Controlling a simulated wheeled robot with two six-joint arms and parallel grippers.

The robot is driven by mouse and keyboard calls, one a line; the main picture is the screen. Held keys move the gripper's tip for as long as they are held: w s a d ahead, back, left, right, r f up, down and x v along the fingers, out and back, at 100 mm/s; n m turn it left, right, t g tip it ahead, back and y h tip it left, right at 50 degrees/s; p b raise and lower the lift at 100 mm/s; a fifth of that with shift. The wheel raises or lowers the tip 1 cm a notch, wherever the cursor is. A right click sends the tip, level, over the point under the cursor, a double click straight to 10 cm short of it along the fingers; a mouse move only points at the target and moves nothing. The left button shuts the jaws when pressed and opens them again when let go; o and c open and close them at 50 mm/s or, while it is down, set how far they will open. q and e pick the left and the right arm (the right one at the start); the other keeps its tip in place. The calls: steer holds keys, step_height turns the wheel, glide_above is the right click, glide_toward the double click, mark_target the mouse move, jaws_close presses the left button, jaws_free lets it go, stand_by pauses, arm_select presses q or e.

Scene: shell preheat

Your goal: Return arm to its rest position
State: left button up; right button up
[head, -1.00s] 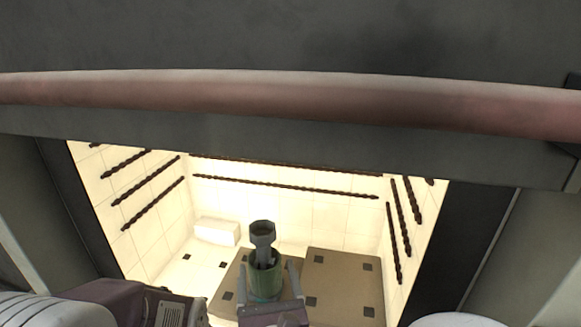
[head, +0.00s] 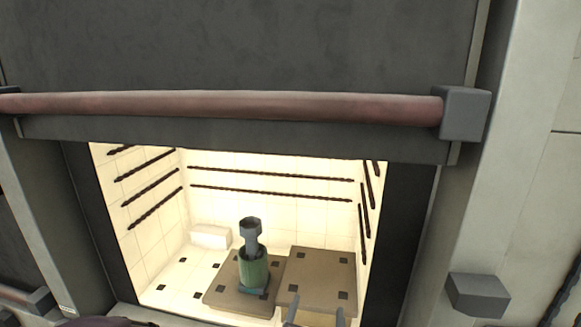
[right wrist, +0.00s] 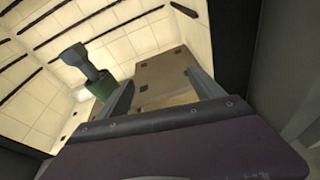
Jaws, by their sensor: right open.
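A green cylinder-shaped shell (head: 254,271) with a grey flared piece (head: 250,236) in its top stands upright on the left brown plate (head: 218,295) inside the lit furnace. My right gripper (head: 316,314) is open and empty at the bottom edge of the head view, right of the shell and apart from it. In the right wrist view, my right gripper's fingers (right wrist: 165,92) are spread, with the shell (right wrist: 102,88) beyond the left finger. My left gripper's jaws are not in view; only a purple sliver of my body shows at lower left.
A second brown plate (head: 328,270) lies beside the first, its top bare. A white block (head: 211,237) sits at the back left. Dark twisted rods (head: 270,188) line the walls. A reddish bar (head: 230,106) crosses the raised door (head: 250,45) above the opening.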

steer(key=s+d+f+m+g+h, duration=0.2)
steer(key=d+f+m+g, duration=0.15)
steer(key=d, duration=0.25)
steer(key=s+d+f+m+g+h, duration=0.2)
steer(key=s+d+f+m+g, duration=0.1)
steer(key=d+m, duration=0.25)
steer(key=s+d+f+m+g+y, duration=0.2)
steer(key=s+d+f+m+g, duration=0.2)
steer(key=s+f+m+g, duration=0.3)
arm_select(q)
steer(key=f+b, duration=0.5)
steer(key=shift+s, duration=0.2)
arm_select(e)
steer(key=a+f+m+y, duration=0.3)
steer(key=f+m+y, duration=0.2)
steer(key=m, duration=1.1)
step_height(320, 180, down, 2)
steer(key=shift+s+f, duration=0.1)
steer(key=shift+s, duration=0.1)
